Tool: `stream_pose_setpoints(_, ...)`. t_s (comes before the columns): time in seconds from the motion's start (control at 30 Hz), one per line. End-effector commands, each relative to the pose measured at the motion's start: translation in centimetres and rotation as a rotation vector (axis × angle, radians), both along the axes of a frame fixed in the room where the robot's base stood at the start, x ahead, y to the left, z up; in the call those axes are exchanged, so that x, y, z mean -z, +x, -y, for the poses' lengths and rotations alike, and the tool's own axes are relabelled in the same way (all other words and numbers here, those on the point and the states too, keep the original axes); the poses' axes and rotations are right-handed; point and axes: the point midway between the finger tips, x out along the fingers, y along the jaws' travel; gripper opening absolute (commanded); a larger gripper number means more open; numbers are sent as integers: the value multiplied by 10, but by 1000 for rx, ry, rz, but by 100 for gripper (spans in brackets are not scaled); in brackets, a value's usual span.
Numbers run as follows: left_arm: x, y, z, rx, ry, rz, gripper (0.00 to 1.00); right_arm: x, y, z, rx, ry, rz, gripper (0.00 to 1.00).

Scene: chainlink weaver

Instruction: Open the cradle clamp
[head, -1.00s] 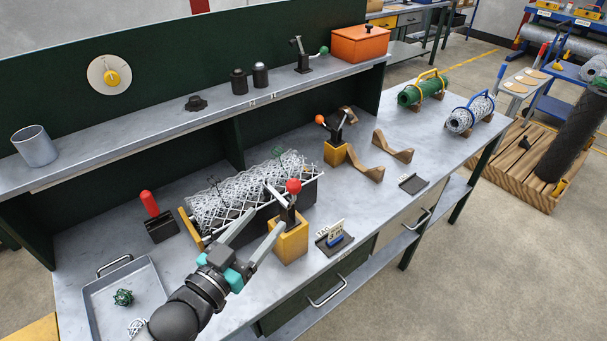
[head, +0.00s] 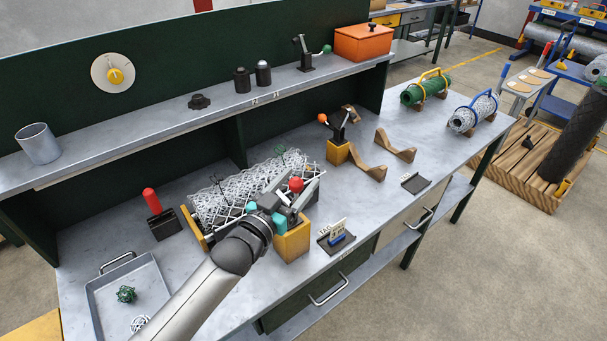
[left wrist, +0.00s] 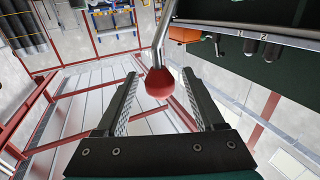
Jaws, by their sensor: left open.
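The cradle clamp has a red ball knob (head: 296,185) on its lever and a yellow block base (head: 292,243) at the front of the cradle. A roll of silvery chain-link mesh (head: 230,198) lies in the cradle. My left gripper (head: 293,190) is at the knob, fingers open on either side of it. In the left wrist view the red knob (left wrist: 159,82) and its metal rod sit between the open fingers (left wrist: 160,90), with a gap showing on both sides. The clamp's lower lever is partly hidden by my gripper. My right gripper is not in view.
A second clamp with an orange knob (head: 323,118) stands behind to the right. A red-handled tool (head: 152,201) is left of the cradle. A grey tray (head: 103,293) is front left, and a small holder with blue pieces (head: 337,238) is right of the clamp.

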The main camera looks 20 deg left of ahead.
Motion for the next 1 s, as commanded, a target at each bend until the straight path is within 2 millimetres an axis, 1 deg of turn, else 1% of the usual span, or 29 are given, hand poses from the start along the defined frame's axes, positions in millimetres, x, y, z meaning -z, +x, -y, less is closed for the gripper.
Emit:
stream_pose_setpoints(0.03, -1, 7, 2, 0, 0, 1, 70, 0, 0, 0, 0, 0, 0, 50)
stream_pose_setpoints(0.1, 0, 14, 4, 1, -1, 1, 70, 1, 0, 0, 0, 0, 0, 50)
stream_pose_setpoints(0.23, 0, 23, 7, 0, -1, 1, 70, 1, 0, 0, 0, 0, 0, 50)
stream_pose_setpoints(0.4, 0, 27, 8, 1, 0, 0, 70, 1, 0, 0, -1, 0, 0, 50)
stream_pose_setpoints(0.63, 0, 27, 8, 1, 0, 0, 69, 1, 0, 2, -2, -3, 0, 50)
stream_pose_setpoints(1.0, 0, 26, 8, 1, 0, 0, 27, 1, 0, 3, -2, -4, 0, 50)
